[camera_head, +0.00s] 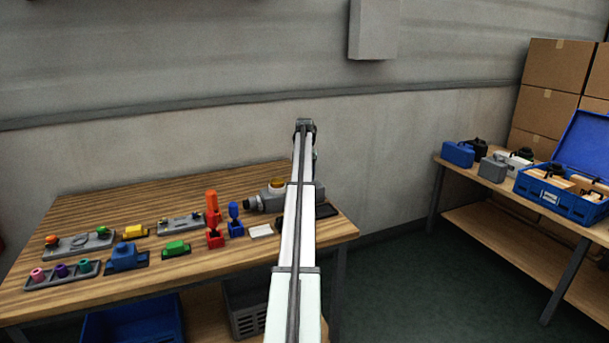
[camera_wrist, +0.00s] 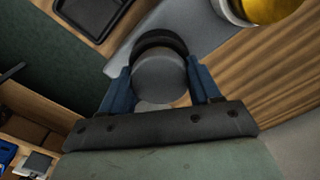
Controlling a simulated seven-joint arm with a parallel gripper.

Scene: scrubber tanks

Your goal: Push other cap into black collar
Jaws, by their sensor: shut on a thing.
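The grey scrubber tank (camera_head: 265,200) lies on the wooden table, partly hidden behind my arm. Its grey body also shows in the wrist view (camera_wrist: 195,40). In the wrist view, a round grey cap (camera_wrist: 160,80) sits between the blue fingers of my gripper (camera_wrist: 160,66), which is shut on it. The black collar (camera_wrist: 158,40) is directly beyond the cap, which covers part of it. I cannot tell whether the cap is inside the collar or just in front of it. A yellow cap (camera_wrist: 268,8) sits in a pale ring on the tank. My arm hides the gripper in the head view.
A black tray (camera_wrist: 92,14) lies beside the tank. Left of the tank stand red (camera_head: 213,218) and blue (camera_head: 235,220) upright parts, a white block (camera_head: 261,231) and several small fixtures. A second table (camera_head: 520,213) at right carries cases. A wall stands behind.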

